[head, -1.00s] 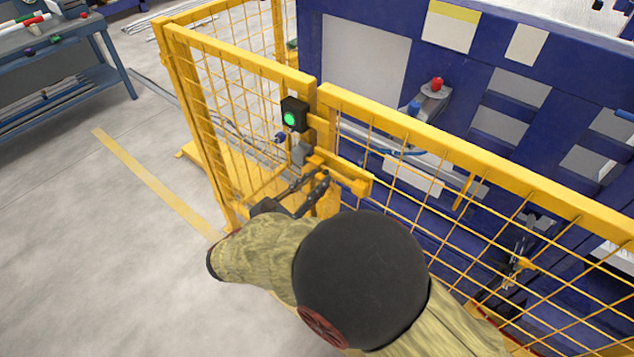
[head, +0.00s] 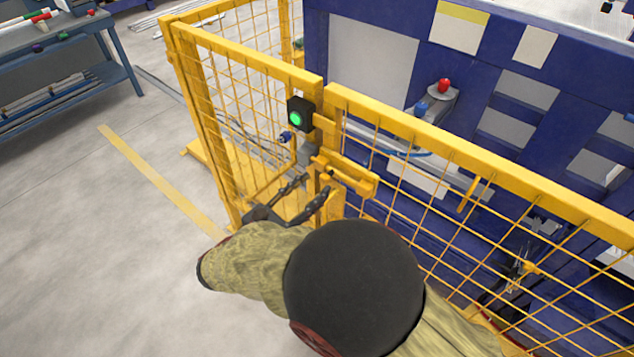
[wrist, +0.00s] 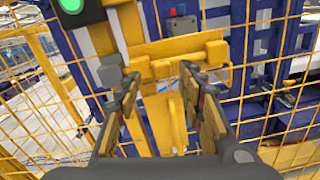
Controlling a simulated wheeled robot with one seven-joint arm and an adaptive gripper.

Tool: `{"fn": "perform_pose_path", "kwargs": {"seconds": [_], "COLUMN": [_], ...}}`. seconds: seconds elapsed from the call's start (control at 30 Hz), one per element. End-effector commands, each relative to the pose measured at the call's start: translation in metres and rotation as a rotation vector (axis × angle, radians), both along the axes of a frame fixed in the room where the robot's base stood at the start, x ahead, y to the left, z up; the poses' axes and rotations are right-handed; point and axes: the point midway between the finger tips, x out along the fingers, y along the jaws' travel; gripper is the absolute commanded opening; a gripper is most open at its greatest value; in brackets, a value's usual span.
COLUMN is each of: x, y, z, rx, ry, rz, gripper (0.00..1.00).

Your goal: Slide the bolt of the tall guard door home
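The tall guard door (head: 430,150) is a yellow mesh panel. Its yellow bolt assembly (head: 352,176) sits at the door's left edge, by the post, and also shows in the wrist view (wrist: 175,48). My gripper (head: 315,185) is just below and in front of the bolt assembly. In the wrist view my gripper (wrist: 160,75) has its two dark fingers well apart, with nothing held between them. A yellow upright plate shows behind the gap. I cannot tell exactly how far the bolt reaches into its keeper.
A black box with a lit green lamp (head: 296,118) is on the post above the bolt. A blue machine (head: 470,90) stands behind the mesh. A blue workbench (head: 65,60) is at upper left. The floor left of the fence is clear, with a yellow line (head: 160,180).

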Motion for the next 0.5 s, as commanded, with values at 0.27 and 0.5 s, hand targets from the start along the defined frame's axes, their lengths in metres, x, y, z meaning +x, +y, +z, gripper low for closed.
{"fn": "perform_pose_path", "kwargs": {"seconds": [0.27,0.5], "x": [-0.044,-0.065], "y": [0.039,0.056], "z": [-0.001,0.0], "rx": [-0.001,0.0], "ry": [0.001,0.0], "rz": [0.005,0.003], "gripper": [0.39,0.39]}}
